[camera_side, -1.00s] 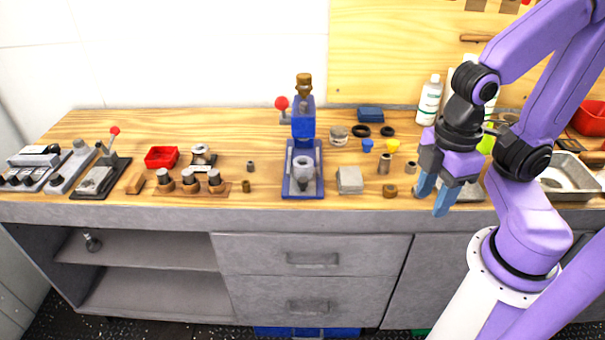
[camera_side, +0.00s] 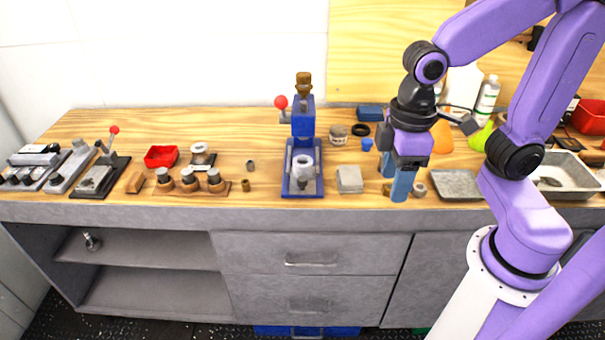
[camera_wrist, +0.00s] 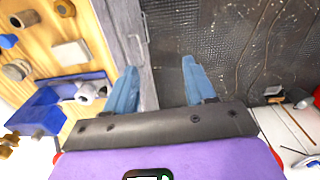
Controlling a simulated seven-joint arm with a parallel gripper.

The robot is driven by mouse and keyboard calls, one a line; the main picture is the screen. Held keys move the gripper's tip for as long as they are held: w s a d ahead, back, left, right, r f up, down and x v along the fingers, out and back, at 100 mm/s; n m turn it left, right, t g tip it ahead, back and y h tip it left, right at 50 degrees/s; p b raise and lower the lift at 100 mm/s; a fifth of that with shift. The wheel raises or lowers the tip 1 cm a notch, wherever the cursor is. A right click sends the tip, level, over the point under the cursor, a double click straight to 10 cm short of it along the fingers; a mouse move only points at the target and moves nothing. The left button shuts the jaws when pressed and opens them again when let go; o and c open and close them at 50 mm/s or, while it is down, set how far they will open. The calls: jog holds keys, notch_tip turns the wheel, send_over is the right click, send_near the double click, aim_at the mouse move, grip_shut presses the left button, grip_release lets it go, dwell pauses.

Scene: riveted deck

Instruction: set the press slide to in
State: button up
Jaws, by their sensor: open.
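The blue press (camera_side: 303,120) stands upright at the middle of the bench, with a red ball lever (camera_side: 281,102) and a brass knob on top. Its blue base holds the press slide, with a grey cup (camera_side: 303,170) in front of the column. I cannot tell the slide's exact position. My gripper (camera_side: 393,188) is open and empty, fingers down, to the right of the press above the front of the bench. In the wrist view the press (camera_wrist: 38,118) and grey cup (camera_wrist: 90,92) lie left of my open fingers (camera_wrist: 159,66).
A grey block (camera_side: 349,179) sits between the press and my gripper. Small rings and cups lie behind it. A grey tray (camera_side: 457,185) and a metal basin are to the right. A row of capped parts (camera_side: 190,182) and a red bin (camera_side: 161,156) are left.

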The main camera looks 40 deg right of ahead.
jog(key=w+a+r+m, duration=0.15)
jog(key=w+m, duration=0.45)
jog(key=w, duration=0.8)
jog(key=m, duration=0.5)
send_over(303, 178)
jog(key=f, duration=0.1)
notch_tip(303, 178, down, 17)
jog(key=shift+s+a+f, duration=0.1)
jog(key=shift+a, duration=0.05)
jog(key=shift+c, duration=0.4)
grip_shut()
